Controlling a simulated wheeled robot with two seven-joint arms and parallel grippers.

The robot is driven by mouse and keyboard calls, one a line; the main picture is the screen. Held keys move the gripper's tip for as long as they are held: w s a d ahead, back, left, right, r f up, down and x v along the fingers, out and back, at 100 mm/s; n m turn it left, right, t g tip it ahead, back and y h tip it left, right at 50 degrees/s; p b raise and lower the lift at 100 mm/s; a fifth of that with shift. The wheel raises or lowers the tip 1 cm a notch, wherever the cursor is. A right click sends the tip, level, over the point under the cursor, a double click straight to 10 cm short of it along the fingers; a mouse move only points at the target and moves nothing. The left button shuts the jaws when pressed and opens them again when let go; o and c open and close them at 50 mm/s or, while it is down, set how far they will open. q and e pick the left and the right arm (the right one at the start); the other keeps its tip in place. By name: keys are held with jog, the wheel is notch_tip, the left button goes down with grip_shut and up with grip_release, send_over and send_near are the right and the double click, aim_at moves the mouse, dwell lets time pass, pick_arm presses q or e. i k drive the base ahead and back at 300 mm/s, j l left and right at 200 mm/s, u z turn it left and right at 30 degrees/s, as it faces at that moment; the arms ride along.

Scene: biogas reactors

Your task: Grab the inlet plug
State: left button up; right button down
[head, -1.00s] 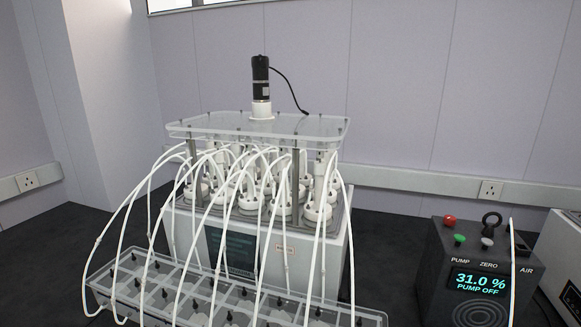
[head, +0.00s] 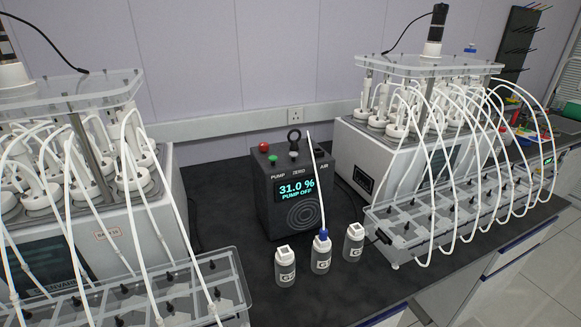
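I cannot tell for sure which part is the inlet plug. A black ring-shaped piece (head: 294,137) stands on top of the dark pump box (head: 288,215), behind the ZERO and AIR labels. The box's screen reads 31.0 % and PUMP OFF. Neither of my grippers is in view.
Two more small bottles stand beside the middle one, one left (head: 285,267) and one right (head: 353,243). A tubed reactor unit (head: 150,215) is at left, another (head: 350,150) at right with a clear tray (head: 400,262). The dark bench (head: 335,290) is clear in front.

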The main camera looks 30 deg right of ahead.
aim_at(323, 231)
jog(key=z, duration=1.3)
jog(key=i+l+u, duration=0.15)
jog(key=l+u, duration=0.25)
jog(key=l, duration=0.2)
jog(key=l+u, duration=0.4)
jog(key=l, duration=0.2)
jog(key=l+u, duration=0.4)
jog(key=l, duration=0.25)
jog(key=k+l+u, duration=0.1)
jog(key=l+u, duration=0.35)
jog(key=l, duration=0.2)
